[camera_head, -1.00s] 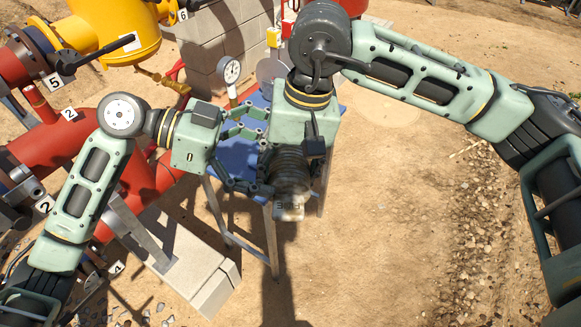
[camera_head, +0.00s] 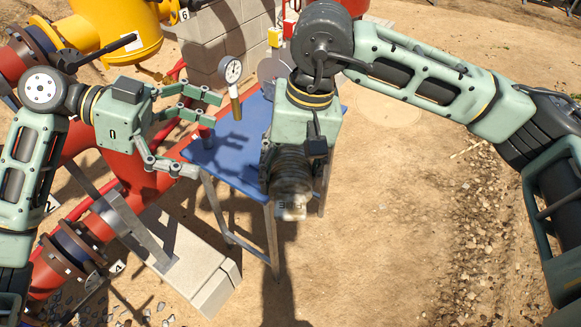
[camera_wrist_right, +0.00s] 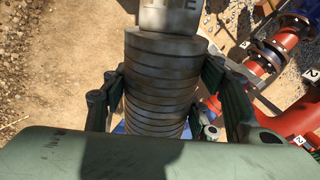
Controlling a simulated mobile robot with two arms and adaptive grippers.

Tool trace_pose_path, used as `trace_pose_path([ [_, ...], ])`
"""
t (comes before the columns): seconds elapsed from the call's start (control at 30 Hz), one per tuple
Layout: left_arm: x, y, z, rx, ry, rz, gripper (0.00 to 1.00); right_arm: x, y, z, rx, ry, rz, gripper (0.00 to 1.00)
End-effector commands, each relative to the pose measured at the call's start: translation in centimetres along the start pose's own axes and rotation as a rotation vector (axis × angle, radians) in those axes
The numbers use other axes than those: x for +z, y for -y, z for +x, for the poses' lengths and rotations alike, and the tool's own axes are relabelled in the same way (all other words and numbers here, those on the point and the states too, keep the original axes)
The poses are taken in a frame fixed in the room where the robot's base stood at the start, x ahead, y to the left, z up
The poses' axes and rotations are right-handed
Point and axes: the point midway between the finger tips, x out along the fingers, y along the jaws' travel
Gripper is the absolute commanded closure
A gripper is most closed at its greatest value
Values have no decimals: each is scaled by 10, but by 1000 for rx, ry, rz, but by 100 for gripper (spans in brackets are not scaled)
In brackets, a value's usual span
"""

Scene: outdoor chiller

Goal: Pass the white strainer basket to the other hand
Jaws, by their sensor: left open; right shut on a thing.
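The strainer basket (camera_head: 291,186) looks like a grey ribbed cylinder, not plain white, with a pale lettered end pointing down. It also shows in the right wrist view (camera_wrist_right: 160,85), ribbed body between the fingers and lettered block at the top. My right gripper (camera_head: 293,165) is shut around it and holds it in the air at the front of the blue table. The part nearest my right palm is hidden. My left gripper (camera_head: 203,135) is open and empty to the left, clear of the basket, with its fingers pointing right.
The blue table (camera_head: 228,158) stands below and behind the grippers. A pressure gauge (camera_head: 230,70) shows above it. Red pipes (camera_head: 140,180) and a yellow vessel (camera_head: 110,25) fill the left. A concrete block (camera_head: 190,265) lies front left. Sandy ground on the right is free.

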Motion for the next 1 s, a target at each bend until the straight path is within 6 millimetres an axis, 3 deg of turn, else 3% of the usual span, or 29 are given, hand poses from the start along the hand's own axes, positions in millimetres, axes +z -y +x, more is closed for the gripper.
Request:
trace_pose_path([
  [0.17, 16, 19, 0, -50, -8, -70, 0, 0, 0, 0, -1, -1, 0, 78],
  [0.27, 44, 45, 7, -124, -14, -173, 0, 0, 0, 0, -1, -1, 0, 78],
  [0.37, 86, 74, 16, -221, -12, -307, 0, 0, 0, 0, -1, -1, 0, 78],
  [0.5, 155, 107, 27, -358, 9, -490, 0, 0, 0, 0, -1, -1, 0, 78],
  [0.67, 241, 124, 40, -498, 54, -675, 0, 0, 0, 0, -1, -1, 0, 78],
  [0.87, 350, 119, 56, -652, 139, -866, 0, 0, 0, 0, -1, -1, 0, 78],
  [1.0, 423, 98, 67, -746, 214, -976, 0, 0, 0, 0, -1, -1, 0, 78],
])
